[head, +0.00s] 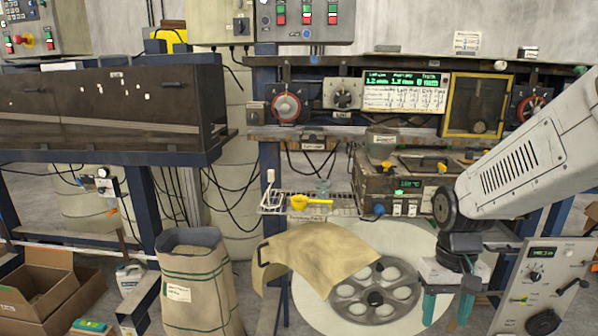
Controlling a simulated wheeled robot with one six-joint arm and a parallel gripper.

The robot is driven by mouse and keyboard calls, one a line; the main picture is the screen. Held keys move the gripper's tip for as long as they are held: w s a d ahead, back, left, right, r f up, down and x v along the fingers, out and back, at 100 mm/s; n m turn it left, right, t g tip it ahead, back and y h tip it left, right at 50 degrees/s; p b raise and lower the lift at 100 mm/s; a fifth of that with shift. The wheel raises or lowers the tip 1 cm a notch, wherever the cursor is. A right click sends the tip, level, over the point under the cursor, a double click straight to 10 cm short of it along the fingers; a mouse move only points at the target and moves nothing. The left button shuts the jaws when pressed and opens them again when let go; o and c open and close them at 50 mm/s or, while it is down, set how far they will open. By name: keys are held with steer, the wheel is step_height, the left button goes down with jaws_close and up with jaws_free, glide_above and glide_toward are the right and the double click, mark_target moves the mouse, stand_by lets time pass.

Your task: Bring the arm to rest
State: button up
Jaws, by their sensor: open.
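My arm (530,160) reaches in from the right edge and bends downward at a dark joint. My gripper (448,305) hangs below it, pointing down. Its two teal fingers stand apart, and no object shows between them. It appears in front of the right part of a round pale disc (310,296), to the right of a grey wheel with round holes (345,308). Whether the fingertips touch anything cannot be told.
A tan sheet (320,258) partly covers the wheel. A control box with knobs (543,285) stands close right of my gripper. A wire shelf (340,208) holds a yellow scoop (310,201). A large sack (195,285) and cardboard boxes (40,290) stand at left.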

steer(key=s+r+t, duration=0.3)
steer(key=s+r, duration=0.9)
steer(key=s, duration=0.4)
steer(key=shift+s+a+r, duration=0.15)
steer(key=shift+a, duration=0.25)
stand_by(0.4)
